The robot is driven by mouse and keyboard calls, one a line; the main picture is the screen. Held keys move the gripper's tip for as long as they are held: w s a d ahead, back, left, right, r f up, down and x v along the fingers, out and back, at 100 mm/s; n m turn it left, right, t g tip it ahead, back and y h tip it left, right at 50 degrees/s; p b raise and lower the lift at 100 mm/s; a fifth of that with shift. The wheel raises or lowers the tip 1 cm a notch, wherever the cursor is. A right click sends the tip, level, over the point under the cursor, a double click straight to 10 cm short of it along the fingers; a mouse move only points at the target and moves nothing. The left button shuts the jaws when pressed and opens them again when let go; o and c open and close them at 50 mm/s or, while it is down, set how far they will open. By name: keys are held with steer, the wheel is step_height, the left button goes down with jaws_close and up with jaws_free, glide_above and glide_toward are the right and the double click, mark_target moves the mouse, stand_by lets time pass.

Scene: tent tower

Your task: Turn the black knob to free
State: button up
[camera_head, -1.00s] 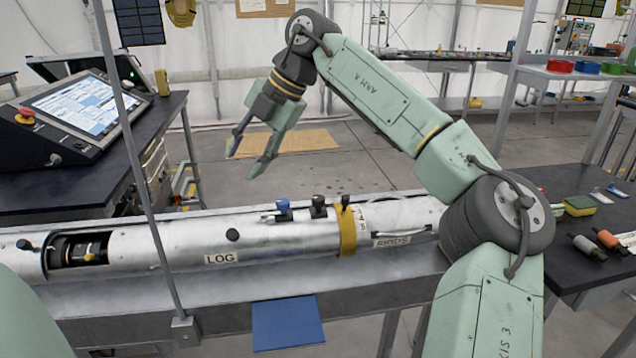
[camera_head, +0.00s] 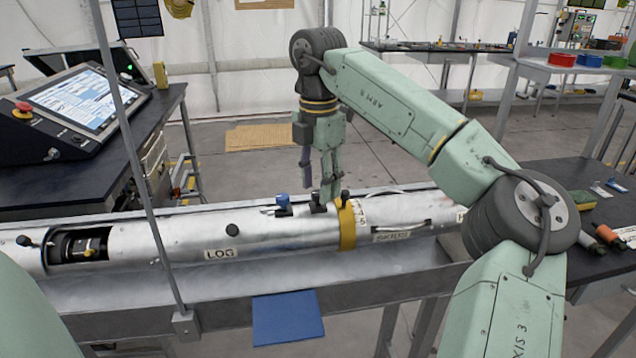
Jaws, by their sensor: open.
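A silver tube (camera_head: 270,238) lies lengthwise in a grey trough. Several black knobs sit on it. One black knob (camera_head: 318,204) stands on top, between a blue knob (camera_head: 283,204) and a yellow band (camera_head: 347,228). Another small black knob (camera_head: 345,197) is at the top of the band. A round black knob (camera_head: 232,230) is on the tube's side, above the LOG label, and one more (camera_head: 25,241) is at the far left. My gripper (camera_head: 318,180) is open, pointing down above and behind the black knob by the blue one. Whether a fingertip touches anything is unclear.
A blue pad (camera_head: 288,318) hangs at the trough's front. A thin upright pole (camera_head: 135,150) crosses the left side. A console (camera_head: 75,108) stands on the left table. Tools lie on the right bench (camera_head: 560,178).

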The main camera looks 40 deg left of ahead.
steer(key=shift+f, duration=0.5)
jaws_close()
